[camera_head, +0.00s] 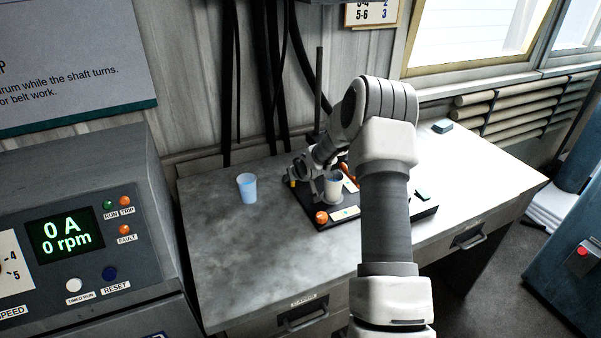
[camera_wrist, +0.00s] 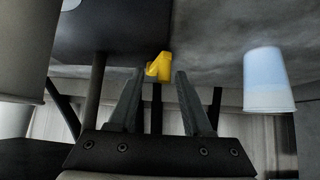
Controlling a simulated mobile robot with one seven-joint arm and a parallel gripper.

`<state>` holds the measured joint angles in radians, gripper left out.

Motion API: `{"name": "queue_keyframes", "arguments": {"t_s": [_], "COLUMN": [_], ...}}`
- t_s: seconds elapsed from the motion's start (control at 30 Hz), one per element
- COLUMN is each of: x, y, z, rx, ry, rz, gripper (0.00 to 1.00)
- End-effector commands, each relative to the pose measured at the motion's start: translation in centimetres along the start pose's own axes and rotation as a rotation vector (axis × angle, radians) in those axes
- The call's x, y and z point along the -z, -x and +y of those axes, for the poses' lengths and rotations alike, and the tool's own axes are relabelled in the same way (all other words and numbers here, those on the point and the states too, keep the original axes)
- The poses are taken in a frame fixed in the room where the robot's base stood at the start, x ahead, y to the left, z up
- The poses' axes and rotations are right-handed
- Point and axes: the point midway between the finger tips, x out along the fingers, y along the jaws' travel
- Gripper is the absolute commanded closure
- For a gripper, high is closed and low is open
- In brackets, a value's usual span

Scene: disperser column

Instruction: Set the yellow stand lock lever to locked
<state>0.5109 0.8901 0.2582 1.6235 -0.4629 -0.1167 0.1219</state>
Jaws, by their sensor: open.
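The yellow lock lever (camera_wrist: 159,67) shows in the wrist view just beyond and between the fingertips of my gripper (camera_wrist: 160,75). The fingers are apart, with a gap on each side of the lever, and I see no contact. In the head view a small bit of yellow, likely the lever (camera_head: 292,183), shows at the left of the stand's dark base (camera_head: 390,214). My gripper is mostly hidden there behind my arm, near the stand rod (camera_head: 319,80). The lever's locked or unlocked setting cannot be told.
A light blue cup (camera_head: 247,188) stands left of the stand and shows close by in the wrist view (camera_wrist: 268,80). A grey vessel (camera_head: 333,187) and an orange knob (camera_head: 321,217) are at the base. The bench top (camera_head: 225,245) is clear at the front left.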

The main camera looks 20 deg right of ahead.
Motion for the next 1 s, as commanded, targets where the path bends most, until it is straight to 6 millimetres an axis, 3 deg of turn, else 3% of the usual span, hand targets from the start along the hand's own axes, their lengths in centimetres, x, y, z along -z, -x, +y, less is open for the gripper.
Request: {"name": "queue_keyframes", "arguments": {"t_s": [0.7, 1.0], "x": [0.1, 0.1], "y": [13.4, 16.4], "z": [0.0, -0.1], "rx": [-0.001, 0.002], "ry": [0.000, 0.001], "rz": [0.002, 0.002], "gripper": [0.50, 0.50]}}
